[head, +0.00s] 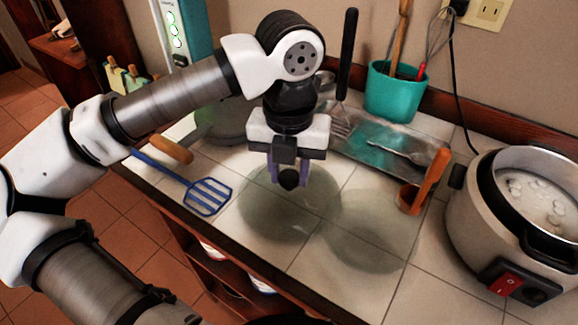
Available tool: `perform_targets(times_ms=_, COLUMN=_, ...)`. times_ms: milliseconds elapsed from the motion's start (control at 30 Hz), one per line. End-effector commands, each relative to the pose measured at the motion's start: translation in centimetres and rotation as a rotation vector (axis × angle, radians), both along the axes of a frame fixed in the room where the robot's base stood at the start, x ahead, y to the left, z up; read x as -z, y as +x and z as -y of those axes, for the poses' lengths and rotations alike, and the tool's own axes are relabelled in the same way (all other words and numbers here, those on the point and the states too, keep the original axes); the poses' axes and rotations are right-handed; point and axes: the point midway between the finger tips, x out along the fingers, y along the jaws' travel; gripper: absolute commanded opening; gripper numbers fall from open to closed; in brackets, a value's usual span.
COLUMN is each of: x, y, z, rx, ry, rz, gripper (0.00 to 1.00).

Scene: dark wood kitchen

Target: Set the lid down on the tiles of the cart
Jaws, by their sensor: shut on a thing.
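My gripper (289,176) is above the left part of the tiled cart top and is shut on the dark knob of a lid. The lid (285,222) is a see-through, greenish-grey round disc below the fingers. Whether its rim touches the tiles or hangs just above them, I cannot tell. A second faint round patch (375,235) lies to its right on the tiles; it may be the lid's shadow. The cart (425,275) has pale square tiles with a dark wood edge.
A blue slotted spatula (207,196) lies left of the lid. Behind are a pan (222,122), a metal tray (385,140) with a fork, and a teal utensil pot (394,95). A wooden-handled utensil (428,180) and an open rice cooker (487,215) stand right. Front-right tiles are clear.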

Motion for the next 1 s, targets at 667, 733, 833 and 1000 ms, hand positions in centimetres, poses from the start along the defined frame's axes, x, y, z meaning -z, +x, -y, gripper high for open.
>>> perform_targets(times_ms=667, x=0.2, y=0.0, z=0.0, rx=0.0, ry=0.0, rz=0.0, gripper=0.54)
perform_targets(times_ms=733, x=-0.2, y=0.0, z=0.0, rx=0.0, ry=0.0, rz=0.0, gripper=0.54)
perform_targets(times_ms=833, x=-1.2, y=0.1, z=-0.1, rx=-0.003, ry=0.002, rz=0.001, gripper=0.54)
perform_targets(times_ms=1000, x=-4.9, y=0.1, z=-0.1, rx=-0.004, ry=0.001, rz=0.003, gripper=0.54)
